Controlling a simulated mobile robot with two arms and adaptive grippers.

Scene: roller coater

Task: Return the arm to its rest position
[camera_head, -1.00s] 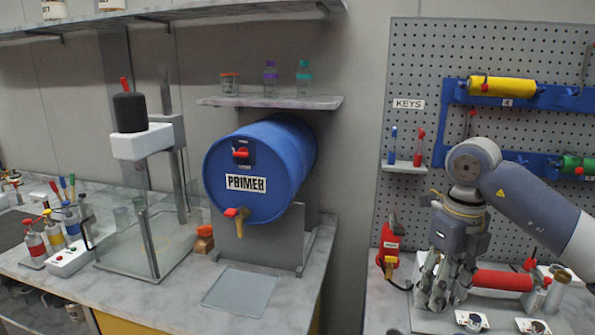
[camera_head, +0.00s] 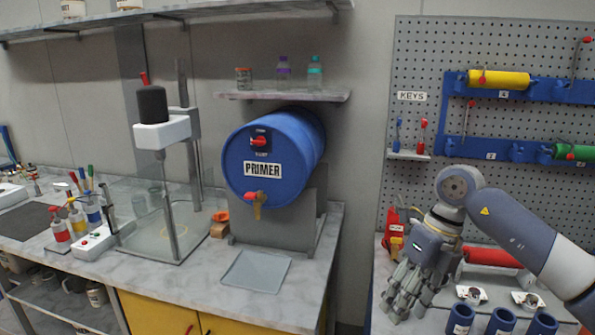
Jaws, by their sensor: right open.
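My right arm (camera_head: 520,240) comes in from the right. Its gripper (camera_head: 405,300) points down over the right-hand bench, in front of the pegboard. It looks open and holds nothing that I can see. A red roller (camera_head: 492,257) lies behind the arm on the bench, partly hidden by it. My left gripper is not in view.
Several dark blue cups (camera_head: 500,322) stand at the front of the right bench. A red device (camera_head: 394,240) is left of my gripper. The blue primer drum (camera_head: 270,155) stands on the left bench, with a gap between the benches. The pegboard (camera_head: 490,130) holds yellow and green rollers.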

